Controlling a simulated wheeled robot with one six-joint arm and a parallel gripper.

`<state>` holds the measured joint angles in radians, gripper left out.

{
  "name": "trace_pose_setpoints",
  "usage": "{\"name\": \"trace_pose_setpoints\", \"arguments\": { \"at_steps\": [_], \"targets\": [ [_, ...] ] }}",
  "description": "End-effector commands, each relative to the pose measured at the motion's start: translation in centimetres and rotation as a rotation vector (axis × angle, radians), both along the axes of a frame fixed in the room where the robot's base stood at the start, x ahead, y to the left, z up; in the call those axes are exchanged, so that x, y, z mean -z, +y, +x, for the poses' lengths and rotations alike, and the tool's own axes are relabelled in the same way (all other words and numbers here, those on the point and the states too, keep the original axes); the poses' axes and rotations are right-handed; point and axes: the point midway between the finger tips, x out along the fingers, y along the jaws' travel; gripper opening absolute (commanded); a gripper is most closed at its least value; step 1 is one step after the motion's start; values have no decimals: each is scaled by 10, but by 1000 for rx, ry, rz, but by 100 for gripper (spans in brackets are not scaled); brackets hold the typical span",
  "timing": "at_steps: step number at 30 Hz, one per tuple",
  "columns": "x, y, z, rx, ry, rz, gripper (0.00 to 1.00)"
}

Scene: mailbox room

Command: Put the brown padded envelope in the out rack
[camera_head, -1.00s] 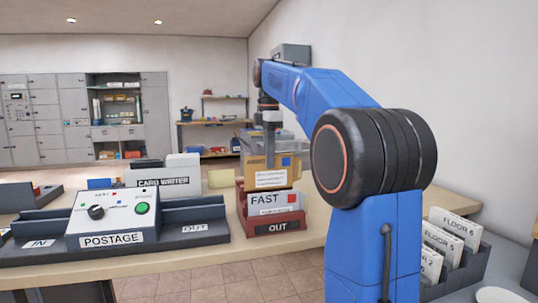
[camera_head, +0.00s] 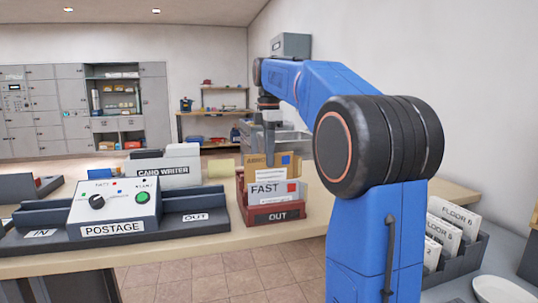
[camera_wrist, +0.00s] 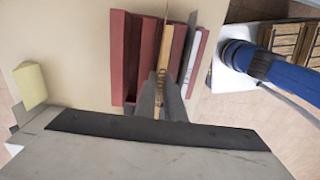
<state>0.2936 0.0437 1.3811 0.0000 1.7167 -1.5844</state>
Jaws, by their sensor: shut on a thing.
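The brown padded envelope (camera_head: 257,161) stands upright behind the white FAST envelope (camera_head: 267,188) in the head view, its lower part hidden. The dark red out rack (camera_head: 243,208), labelled OUT, stands on the table below it. My gripper (camera_head: 269,150) points down from above and is shut on the envelope's top edge. In the wrist view, my gripper (camera_wrist: 167,92) grips the thin brown edge of the envelope (camera_wrist: 168,43), which lies between the rack's red dividers (camera_wrist: 134,60). Whether its bottom touches the rack floor is hidden.
The postage machine (camera_head: 113,205) stands left of the rack, with the card writer (camera_head: 166,172) behind it. A yellow block (camera_head: 221,169) sits just left of the rack. A dark holder of floor cards (camera_head: 470,262) is at right. Bare table lies in front of the rack.

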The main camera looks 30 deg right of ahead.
Motion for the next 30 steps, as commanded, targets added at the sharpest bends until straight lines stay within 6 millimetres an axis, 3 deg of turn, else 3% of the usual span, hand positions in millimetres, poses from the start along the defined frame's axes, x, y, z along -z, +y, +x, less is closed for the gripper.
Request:
{"name": "trace_pose_setpoints", "arguments": {
  "at_steps": [18,29,30],
  "targets": [
    [35,0,0,0,2,1,0],
    [43,0,-1,0,11,3,0],
    [44,0,-1,0,12,3,11]
  ]
}}
